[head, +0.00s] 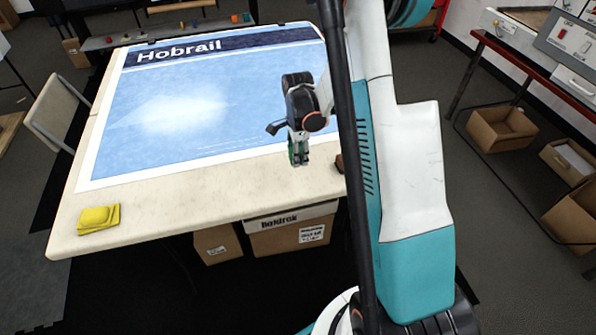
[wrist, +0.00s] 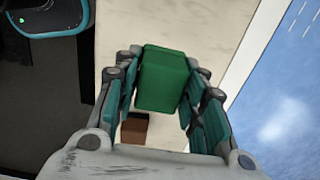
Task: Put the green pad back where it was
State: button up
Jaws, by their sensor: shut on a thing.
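The green pad (wrist: 163,78) is a green block between the fingers of my gripper (wrist: 161,85) in the wrist view. My gripper is shut on it. In the head view my gripper (head: 298,155) is over the front right part of the table (head: 225,197), and only a sliver of green shows between its fingers. I cannot tell whether the pad touches the table top.
A blue Hobrail poster (head: 215,95) covers most of the table. A folded yellow cloth (head: 99,219) lies at the front left corner. A brown block (wrist: 134,129) lies on the table, mostly hidden by my arm in the head view. The front strip between is clear.

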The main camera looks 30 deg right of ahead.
aim_at(298, 174)
notch_tip(298, 174, down, 7)
jog(key=shift+r+b, duration=0.1)
jog(key=shift+b, duration=0.85)
jog(key=shift+r, duration=0.1)
jog(key=o, duration=0.6)
jog(key=shift+f, duration=0.2)
jog(key=o, duration=0.4)
jog(key=shift+o, duration=0.2)
jog(key=shift+r, duration=0.1)
notch_tip(298, 174, up, 12)
jog(key=p, duration=0.4)
jog(key=shift+r, duration=0.15)
